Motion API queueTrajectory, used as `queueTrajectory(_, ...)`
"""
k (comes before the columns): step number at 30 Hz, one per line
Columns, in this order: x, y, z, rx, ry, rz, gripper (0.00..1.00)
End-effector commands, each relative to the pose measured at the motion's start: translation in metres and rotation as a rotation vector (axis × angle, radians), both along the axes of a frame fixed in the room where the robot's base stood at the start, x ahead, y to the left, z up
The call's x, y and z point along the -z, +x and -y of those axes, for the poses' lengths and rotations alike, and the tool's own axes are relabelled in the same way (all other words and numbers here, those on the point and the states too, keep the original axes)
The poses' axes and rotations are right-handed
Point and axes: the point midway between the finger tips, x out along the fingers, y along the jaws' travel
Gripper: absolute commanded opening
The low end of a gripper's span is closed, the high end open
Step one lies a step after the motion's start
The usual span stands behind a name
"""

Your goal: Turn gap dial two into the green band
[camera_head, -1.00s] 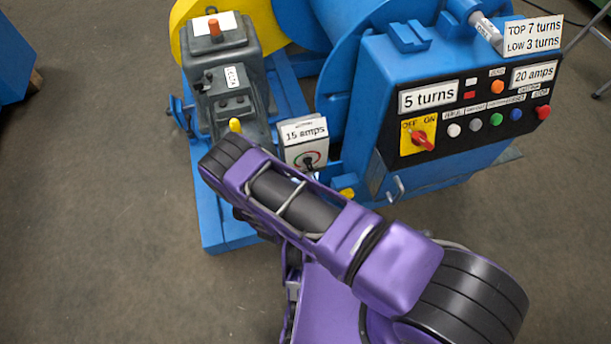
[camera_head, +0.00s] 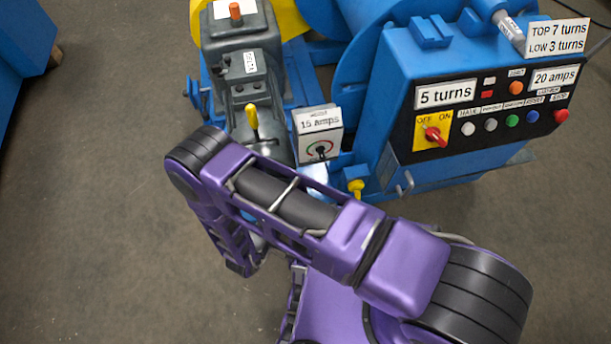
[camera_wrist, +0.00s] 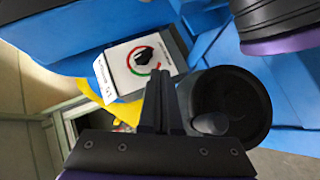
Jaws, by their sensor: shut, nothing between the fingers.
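A white dial box (camera_head: 331,137) with a black knob (camera_head: 320,151) and a green and red arc stands on the blue frame, under a "15 amps" sign. The wrist view shows the dial face (camera_wrist: 128,65) with its black knob (camera_wrist: 144,57) inside the arc. Whether this is gap dial two I cannot read, and I cannot tell which band the knob marks. My gripper (camera_wrist: 160,80) is shut and empty, its fingertips just below the dial face in the wrist view, apparently not on the knob. In the head view my arm hides most of the gripper.
A yellow-topped lever (camera_head: 252,122) on the grey machine (camera_head: 243,70) and a yellow knob (camera_head: 356,187) stand near the dial. A dark round part (camera_wrist: 232,108) is close beside my fingers. The blue control panel (camera_head: 405,140) is to the right. Open floor lies left.

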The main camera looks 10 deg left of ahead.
Motion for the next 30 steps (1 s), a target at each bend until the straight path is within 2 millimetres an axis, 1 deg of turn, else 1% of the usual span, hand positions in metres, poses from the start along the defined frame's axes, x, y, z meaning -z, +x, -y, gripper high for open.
queueTrajectory(1,-0.003,0.005,0.006,0.055,0.02,-0.019,0.0)
queueTrajectory(5,-0.005,0.018,0.027,0.27,0.109,-0.105,0.0)
queueTrajectory(9,-0.008,0.031,0.047,0.551,0.255,-0.211,0.0)
queueTrajectory(14,-0.018,0.048,0.059,0.858,0.452,-0.304,0.0)
queueTrajectory(17,-0.029,0.064,0.063,1.038,0.59,-0.346,0.0)
queueTrajectory(20,-0.044,0.084,0.065,1.21,0.743,-0.377,0.0)
queueTrajectory(23,-0.063,0.111,0.07,1.372,0.906,-0.393,0.0)
queueTrajectory(24,-0.072,0.123,0.072,1.43,0.974,-0.396,0.0)
queueTrajectory(27,-0.093,0.152,0.08,1.56,1.136,-0.393,0.0)
queueTrajectory(30,-0.113,0.178,0.09,1.652,1.271,-0.383,0.0)
